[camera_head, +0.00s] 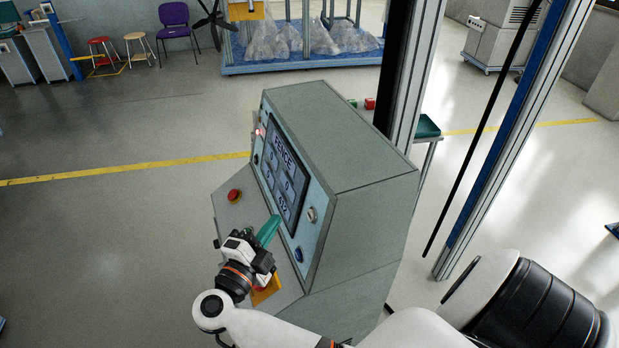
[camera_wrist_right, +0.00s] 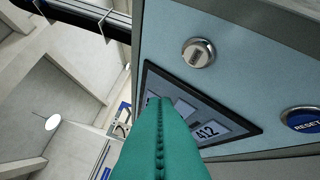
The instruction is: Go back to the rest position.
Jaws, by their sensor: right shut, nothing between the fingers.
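My right gripper (camera_head: 268,231) has teal fingers and is close in front of the sloped face of a grey-green control console. In the right wrist view its shut teal fingers (camera_wrist_right: 160,140) point toward the console's screen, with nothing between them. Whether the fingertips touch the panel I cannot tell. My right arm comes in from the lower right of the head view. My left gripper is not in view.
A metal frame post (camera_head: 515,140) stands to the right. The floor at left is clear.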

